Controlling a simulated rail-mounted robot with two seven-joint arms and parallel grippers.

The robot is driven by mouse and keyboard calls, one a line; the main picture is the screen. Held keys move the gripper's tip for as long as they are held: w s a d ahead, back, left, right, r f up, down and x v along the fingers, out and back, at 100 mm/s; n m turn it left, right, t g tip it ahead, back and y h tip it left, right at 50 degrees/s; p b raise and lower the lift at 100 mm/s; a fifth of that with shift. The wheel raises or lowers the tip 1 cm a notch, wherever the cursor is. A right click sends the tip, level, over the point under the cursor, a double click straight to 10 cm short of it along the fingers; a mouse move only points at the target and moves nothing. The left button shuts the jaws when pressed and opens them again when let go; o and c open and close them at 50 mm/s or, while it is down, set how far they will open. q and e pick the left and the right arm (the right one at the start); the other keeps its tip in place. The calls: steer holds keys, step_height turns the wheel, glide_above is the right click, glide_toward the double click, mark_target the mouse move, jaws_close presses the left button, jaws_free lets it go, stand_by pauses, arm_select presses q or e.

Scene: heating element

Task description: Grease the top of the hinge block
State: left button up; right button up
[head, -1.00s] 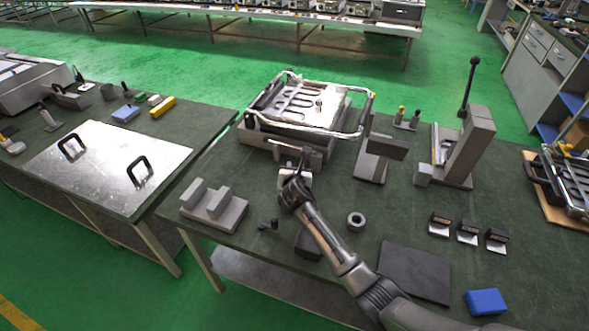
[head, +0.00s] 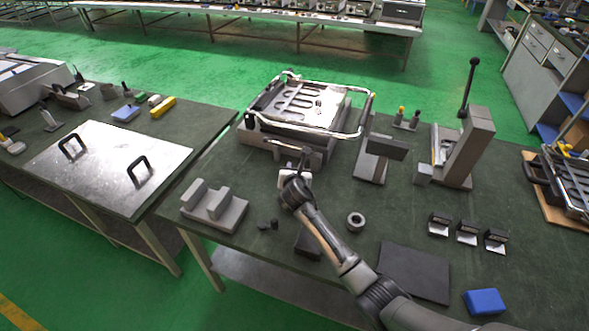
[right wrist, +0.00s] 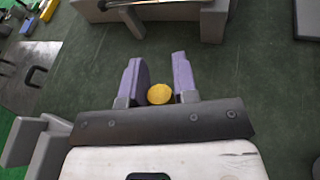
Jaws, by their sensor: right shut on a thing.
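My right gripper (head: 303,168) is in front of the wire-framed heating fixture (head: 300,103). In the right wrist view its purple fingers (right wrist: 157,72) stand apart with a round yellow thing (right wrist: 159,94) between them. I see only its round end; the rest is hidden. A grey block (head: 285,150) forms the fixture's front, just beyond the fingertips, and its edge shows at the top of the right wrist view (right wrist: 185,14). A grey block with two raised parts (head: 215,206) lies at the table's left. I cannot tell which block is the hinge block. My left gripper is out of view.
A grey stand (head: 375,158) and a lever press (head: 464,150) stand to the right. A dark ring (head: 356,221), a black plate (head: 415,271) and a blue block (head: 485,301) lie nearer. Small yellow- and dark-topped holders (head: 406,119) stand behind. Table between is partly clear.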

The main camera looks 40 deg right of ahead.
steer(key=shift+f, duration=0.2)
stand_by(0.5)
steer(key=shift+p, duration=0.4)
stand_by(0.7)
steer(key=shift+s+r+p, duration=0.1)
steer(key=shift+r+p, duration=0.8)
steer(key=shift+p, duration=0.35)
step_height(320, 180, up, 5)
steer(key=p, duration=0.7)
steer(key=shift+r, duration=0.2)
